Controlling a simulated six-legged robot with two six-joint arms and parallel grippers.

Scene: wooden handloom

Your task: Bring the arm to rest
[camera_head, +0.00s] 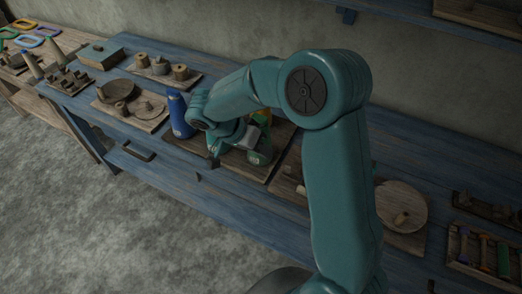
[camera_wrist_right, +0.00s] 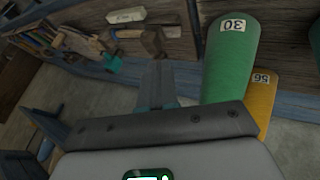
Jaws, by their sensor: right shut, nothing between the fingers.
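My right arm (camera_head: 340,190) reaches over the blue bench in the head view and bends down to the left. Its gripper (camera_head: 214,160) is shut and empty, above the front part of a dark wooden board. In the right wrist view the closed fingers (camera_wrist_right: 158,85) point away from the camera with nothing between them. A green cone marked 30 (camera_wrist_right: 232,60) stands close to their right, with an orange-yellow cone marked 56 (camera_wrist_right: 262,95) behind it. In the head view a blue cone (camera_head: 178,115) stands left of the gripper. My left gripper is not in view.
The blue bench (camera_head: 150,170) runs across the head view against a grey wall. Trays with wooden pieces (camera_head: 130,105) lie left of the gripper. A round wooden disc (camera_head: 400,205) and a tool tray (camera_head: 485,250) lie to the right. Open floor (camera_head: 70,220) is in front.

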